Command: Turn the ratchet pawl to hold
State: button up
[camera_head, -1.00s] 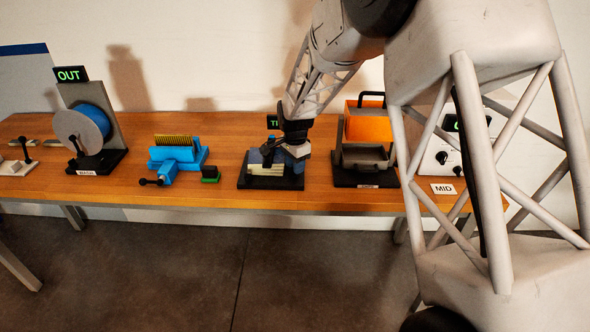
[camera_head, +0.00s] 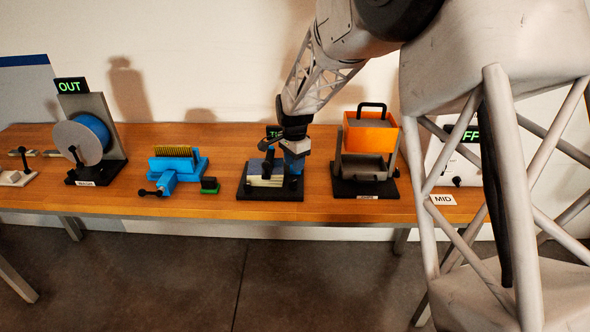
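My gripper (camera_head: 291,172) points down over a station with a black base (camera_head: 258,195), a pale ribbed block and a blue part at the middle of the bench. A dark lever or bar with a knob stands at the left of the gripper, close to it. The fingertips are dark against dark parts, so I cannot tell whether they are apart or touch anything. I cannot make out a ratchet pawl for certain. A partly hidden sign (camera_head: 273,132) with green letters stands behind my gripper.
Right of the gripper, an orange bin (camera_head: 370,136) sits in a black-based stand. To the left are a blue vise-like device (camera_head: 176,167), a small green-and-black block (camera_head: 209,186) and a blue reel (camera_head: 93,132) signed OUT. My arm's lattice covers part of the white box at right.

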jog(key=n, duration=1.4)
jog(key=shift+w+d, duration=0.1)
jog(key=n, duration=0.8)
jog(key=shift+d, duration=0.1)
jog(key=n, duration=0.8)
jog(key=shift+w, duration=0.1)
jog(key=n, duration=0.5)
jog(key=shift+d+n, duration=0.1)
jog(key=shift+n, duration=0.3)
